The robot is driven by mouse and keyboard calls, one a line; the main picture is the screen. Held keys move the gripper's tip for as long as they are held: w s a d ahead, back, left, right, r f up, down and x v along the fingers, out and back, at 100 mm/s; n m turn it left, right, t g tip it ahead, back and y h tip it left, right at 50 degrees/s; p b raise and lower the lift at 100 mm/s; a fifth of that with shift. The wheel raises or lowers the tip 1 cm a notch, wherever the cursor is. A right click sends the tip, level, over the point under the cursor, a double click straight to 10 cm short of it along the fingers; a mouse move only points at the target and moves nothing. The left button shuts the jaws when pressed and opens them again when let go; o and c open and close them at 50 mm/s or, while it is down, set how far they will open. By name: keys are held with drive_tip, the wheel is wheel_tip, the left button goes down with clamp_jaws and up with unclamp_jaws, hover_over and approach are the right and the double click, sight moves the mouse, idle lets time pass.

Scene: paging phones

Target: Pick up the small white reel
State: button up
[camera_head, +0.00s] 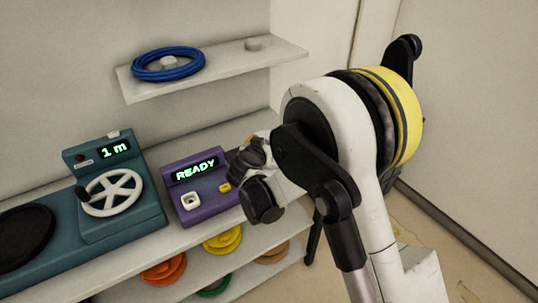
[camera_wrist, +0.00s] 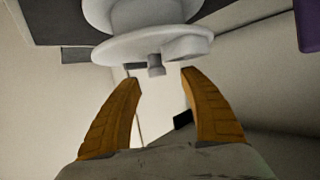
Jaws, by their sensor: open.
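A white reel-like piece (camera_wrist: 150,45) with a wide flange and a short grey stub fills the top middle of the wrist view. Its upper part is cut off by the frame. I cannot pick it out in the head view, where my arm covers part of the scene. My gripper (camera_wrist: 162,77) is open, with its two orange-brown fingers apart just below the flange and nothing between them. The fingertips look close to the piece; I cannot tell if they touch. In the head view my wrist is beside the purple box, and the fingers are mostly hidden.
A purple box (camera_head: 196,192) reading READY and a teal winder (camera_head: 143,222) with a white handwheel (camera_head: 113,193) stand on the counter. Orange (camera_head: 164,270), yellow (camera_head: 223,240) and green reels lie on the shelf below. The upper shelf (camera_head: 215,70) holds a blue coil (camera_head: 168,73).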

drive_tip(key=b+x, duration=0.1)
drive_tip(key=x, duration=0.3)
drive_tip(key=shift+d+f+b, duration=0.1)
drive_tip(key=shift+d+b, duration=0.1)
drive_tip(key=shift+b, duration=0.1)
clamp_jaws()
